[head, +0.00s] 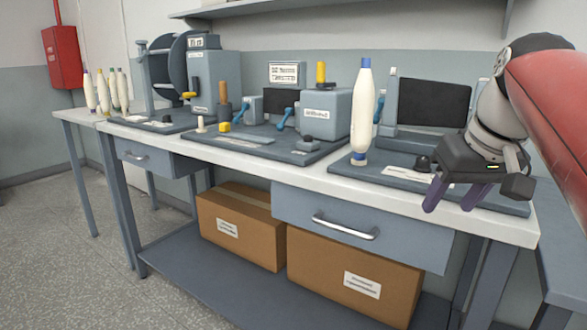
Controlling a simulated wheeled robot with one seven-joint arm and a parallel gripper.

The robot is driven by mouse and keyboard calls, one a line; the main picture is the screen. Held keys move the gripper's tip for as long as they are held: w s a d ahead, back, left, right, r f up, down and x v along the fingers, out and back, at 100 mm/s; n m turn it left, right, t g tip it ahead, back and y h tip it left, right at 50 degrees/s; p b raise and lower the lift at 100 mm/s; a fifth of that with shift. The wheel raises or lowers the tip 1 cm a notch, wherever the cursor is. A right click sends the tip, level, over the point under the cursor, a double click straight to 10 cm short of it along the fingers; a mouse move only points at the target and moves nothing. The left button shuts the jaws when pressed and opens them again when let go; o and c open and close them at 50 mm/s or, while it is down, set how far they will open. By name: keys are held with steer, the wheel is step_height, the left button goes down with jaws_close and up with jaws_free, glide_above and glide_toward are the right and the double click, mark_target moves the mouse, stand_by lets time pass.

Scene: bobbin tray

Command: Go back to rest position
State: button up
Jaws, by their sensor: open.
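My gripper (452,198) is at the right of the head view, above the front right part of the bench. Its purple fingers point down and stand apart with nothing between them. A tall white bobbin (363,115) with blue ends stands upright on the right base plate (400,178), to the left of my gripper and apart from it. Several more white bobbins (104,93) stand upright in a group at the far left end of the bench.
The bench (260,170) carries grey machines (213,80) with blue levers and a dark screen (434,101) behind the gripper. A drawer (365,222) is closed below. Cardboard boxes (236,226) sit on the lower shelf. The floor (70,270) at the left is clear.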

steer(key=s+a+f, duration=0.4)
steer(key=s+f, duration=0.2)
steer(key=f, duration=0.5)
steer(key=s+a+f, duration=0.4)
steer(key=s+f, duration=0.3)
steer(key=f, duration=0.5)
steer(key=shift+a+f+m+t+h, duration=0.15)
steer(key=shift+a+m+t+h, duration=0.15)
steer(key=shift+m+t+h, duration=0.1)
